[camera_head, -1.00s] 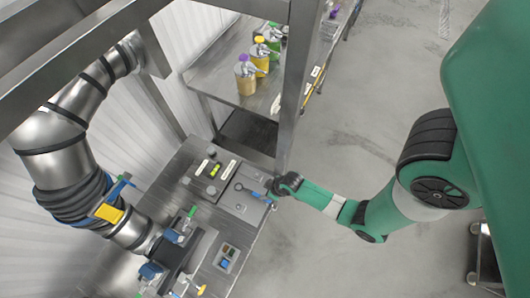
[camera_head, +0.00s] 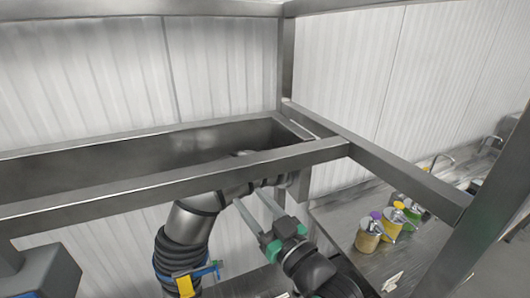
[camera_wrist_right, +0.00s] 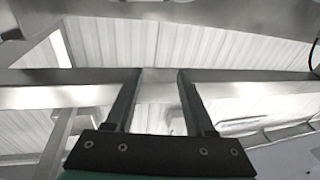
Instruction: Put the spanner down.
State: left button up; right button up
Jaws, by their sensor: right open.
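The spanner is not visible in either current view. My right gripper (camera_head: 252,199) is raised in front of the steel pipe in the head view, its two fingers apart and pointing up and left. In the right wrist view the right gripper (camera_wrist_right: 160,78) is open, with nothing between its fingers. My left gripper is not in view.
A steel frame (camera_head: 180,185) with a trough crosses above and behind the right gripper. A ribbed steel pipe (camera_head: 180,245) carries a blue and yellow clamp (camera_head: 190,281). Several pump jars, one tan (camera_head: 368,238), stand on a bench at right.

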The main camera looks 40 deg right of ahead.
jog(key=s+a+r+t+y, duration=0.1)
jog(key=s+a+r+t, duration=0.1)
jog(key=r, duration=0.7)
jog(key=s+a+r+n+t+y, duration=0.1)
jog(key=s+a+r+t, duration=0.2)
jog(key=s+r, duration=0.4)
jog(key=s+a+r+t+y, duration=0.2)
jog(key=s+a+r+t, duration=0.1)
jog(key=r, duration=0.7)
jog(key=shift+s+a+r+n, duration=0.3)
jog(key=shift+s+r, duration=0.1)
jog(key=shift+s, duration=0.25)
notch_tip(320, 180, down, 40)
jog(key=b, duration=3.9)
jog(key=shift+r+b, duration=0.15)
jog(key=shift+b, duration=0.15)
